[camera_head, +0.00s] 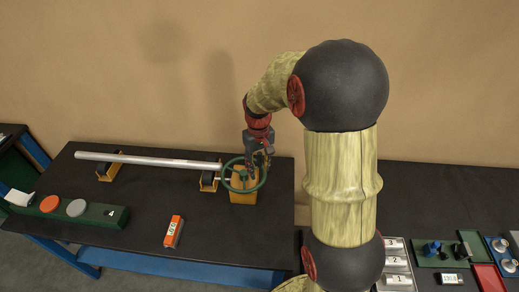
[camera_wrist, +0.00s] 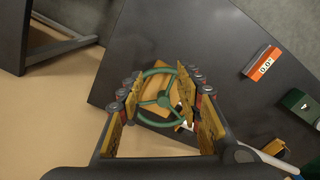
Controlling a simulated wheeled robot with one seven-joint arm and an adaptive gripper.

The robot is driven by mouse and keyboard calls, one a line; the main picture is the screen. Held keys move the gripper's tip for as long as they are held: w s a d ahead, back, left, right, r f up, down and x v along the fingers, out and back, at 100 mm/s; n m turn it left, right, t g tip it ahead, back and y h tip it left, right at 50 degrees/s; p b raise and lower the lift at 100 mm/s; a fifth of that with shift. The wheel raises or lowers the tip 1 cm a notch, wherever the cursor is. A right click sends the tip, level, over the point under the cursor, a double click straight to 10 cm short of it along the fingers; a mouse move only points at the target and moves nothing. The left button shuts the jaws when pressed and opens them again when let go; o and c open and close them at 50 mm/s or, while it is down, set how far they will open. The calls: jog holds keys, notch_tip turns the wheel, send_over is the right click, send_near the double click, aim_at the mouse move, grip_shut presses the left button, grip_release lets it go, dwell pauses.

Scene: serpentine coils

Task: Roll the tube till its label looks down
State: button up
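The long silver tube (camera_head: 160,160) lies level across two yellow supports on the black table, in the head view. Its near part shows at the right in the wrist view (camera_wrist: 262,157). I cannot make out a label on it. A green handwheel (camera_head: 262,182) sits on a yellow block (camera_head: 243,198) at the tube's right end. My gripper (camera_head: 259,162) is at the wheel, pointing down. In the wrist view its fingers are spread apart, with the wheel (camera_wrist: 152,104) showing between and beyond them. Contact with the wheel cannot be told.
An orange box (camera_head: 173,231) with a white display lies on the table front. A green box (camera_head: 90,217) with an orange and a grey button stands at the left. Numbered panels (camera_head: 397,270) and small parts are at the right. Bare table lies between the tube and the orange box.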

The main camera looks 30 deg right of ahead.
jog(key=w+d+f+n+p, duration=0.2)
jog(key=w+d+f+p, duration=0.45)
jog(key=w, duration=0.35)
jog(key=n+p, duration=0.1)
jog(key=n, duration=0.1)
send_over(260, 158)
jog(key=w, duration=0.1)
jog(key=shift+d+f, duration=0.2)
jog(key=shift+f, duration=0.4)
jog(key=shift+f+p, duration=1)
jog(key=shift+f, duration=2.65)
jog(key=c, duration=0.3)
grip_shut()
